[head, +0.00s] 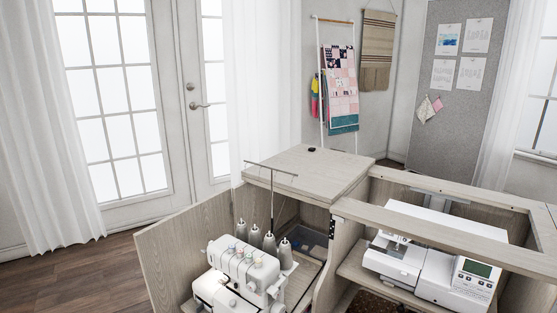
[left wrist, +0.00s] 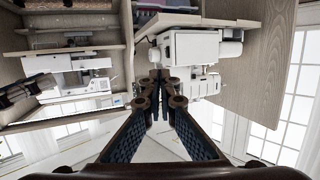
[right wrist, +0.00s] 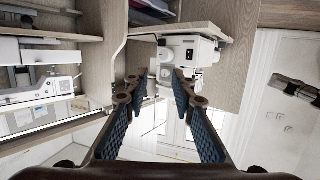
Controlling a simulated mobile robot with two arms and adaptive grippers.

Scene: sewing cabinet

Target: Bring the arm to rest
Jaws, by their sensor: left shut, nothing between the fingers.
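Neither of my grippers shows in the head view. In the left wrist view my left gripper (left wrist: 160,80) is shut and empty, its two fingertips together in front of the white serger. In the right wrist view my right gripper (right wrist: 160,82) has its fingertips apart, with nothing held between them. The serger (head: 240,272) with its grey thread cones stands in the open cabinet (head: 185,245) in the head view. A dark part, seemingly of my other arm, shows at the left edge of the left wrist view and at the right edge of the right wrist view.
A white sewing machine (head: 430,255) sits in the cabinet's right recess. The cabinet's pale wooden top (head: 310,170) is nearly bare. An opened door panel stands at the left. The wooden floor (head: 75,270) at the left is clear.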

